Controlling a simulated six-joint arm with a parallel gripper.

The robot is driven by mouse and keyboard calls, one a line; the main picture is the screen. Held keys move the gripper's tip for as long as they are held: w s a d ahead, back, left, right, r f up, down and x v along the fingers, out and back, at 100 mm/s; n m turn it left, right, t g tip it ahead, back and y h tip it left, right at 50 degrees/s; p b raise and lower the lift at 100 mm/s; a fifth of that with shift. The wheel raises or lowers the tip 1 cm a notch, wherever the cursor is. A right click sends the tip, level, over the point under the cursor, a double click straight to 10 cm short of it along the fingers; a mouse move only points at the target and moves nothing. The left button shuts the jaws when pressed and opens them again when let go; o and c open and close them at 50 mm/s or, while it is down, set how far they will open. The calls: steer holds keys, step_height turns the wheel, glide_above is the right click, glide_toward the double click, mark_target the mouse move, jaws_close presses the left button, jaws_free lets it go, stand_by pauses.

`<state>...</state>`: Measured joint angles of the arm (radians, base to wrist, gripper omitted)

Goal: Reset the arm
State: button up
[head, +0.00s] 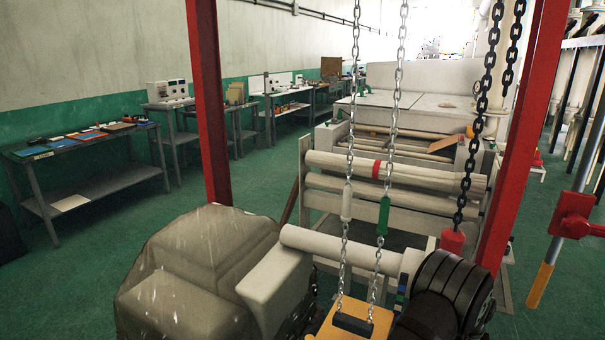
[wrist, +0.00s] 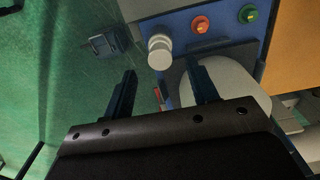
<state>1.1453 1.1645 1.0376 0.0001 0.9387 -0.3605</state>
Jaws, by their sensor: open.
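My gripper (wrist: 161,68) shows in the wrist view with its two dark fingers spread apart. The space between the fingertips looks empty. Beyond them is a blue panel (wrist: 225,40) with a red button (wrist: 200,24), a green button (wrist: 248,13) and a pale round knob (wrist: 160,50). The knob appears near the line between the fingertips; I cannot tell the distance, but no contact shows. I cannot make out my gripper in the head view.
In the head view, chains (head: 350,130) hang between red posts (head: 209,100). A covered bulky shape (head: 205,265) stands at lower left, pale rollers (head: 415,180) lie beyond, and a workbench (head: 95,180) stands at left. Green floor (head: 120,240) is open beside the bench.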

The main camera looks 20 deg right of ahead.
step_height(320, 180, down, 4)
steer(key=shift+r, duration=0.1)
steer(key=shift+f, duration=0.2)
steer(key=shift+r, duration=2.3)
step_height(320, 180, up, 11)
steer(key=shift+f, duration=0.15)
